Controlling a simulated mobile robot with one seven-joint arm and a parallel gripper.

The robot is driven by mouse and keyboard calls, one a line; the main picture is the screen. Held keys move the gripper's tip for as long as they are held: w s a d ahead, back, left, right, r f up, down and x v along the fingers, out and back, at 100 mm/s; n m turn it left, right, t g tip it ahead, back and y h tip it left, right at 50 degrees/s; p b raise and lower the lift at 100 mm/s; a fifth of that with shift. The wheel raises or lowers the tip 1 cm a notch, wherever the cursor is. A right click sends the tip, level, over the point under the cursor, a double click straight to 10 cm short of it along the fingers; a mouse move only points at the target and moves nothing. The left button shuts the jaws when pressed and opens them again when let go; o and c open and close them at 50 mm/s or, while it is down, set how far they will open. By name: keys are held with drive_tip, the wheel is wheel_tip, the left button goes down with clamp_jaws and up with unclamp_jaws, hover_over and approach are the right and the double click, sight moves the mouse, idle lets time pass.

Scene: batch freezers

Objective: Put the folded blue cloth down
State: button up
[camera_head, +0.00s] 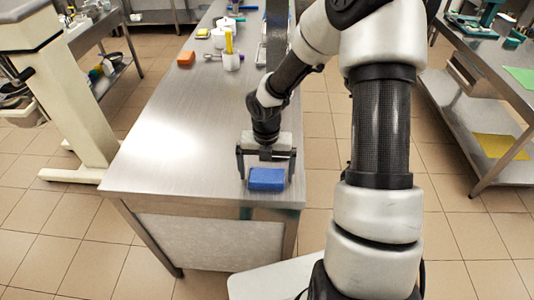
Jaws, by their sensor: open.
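The folded blue cloth (266,180) lies on the near right part of the steel table (165,150), close to its front edge. My gripper (266,168) is over the cloth, pointing down. Its two fingers are spread wide, one on the left and one on the right of the cloth, with a gap visible on the left side. The cloth looks flat on the tabletop. Whether a finger touches its right side is hard to tell.
The table's left middle is clear. Another steel table (470,70) stands on the right, a white machine stand (75,100) on the left.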

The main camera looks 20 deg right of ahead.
sight(268, 174)
wheel_tip(268, 174, up, 17)
drive_tip(key=p, duration=0.2)
drive_tip(key=shift+w+d+r, duration=0.15)
drive_tip(key=shift+d, duration=0.15)
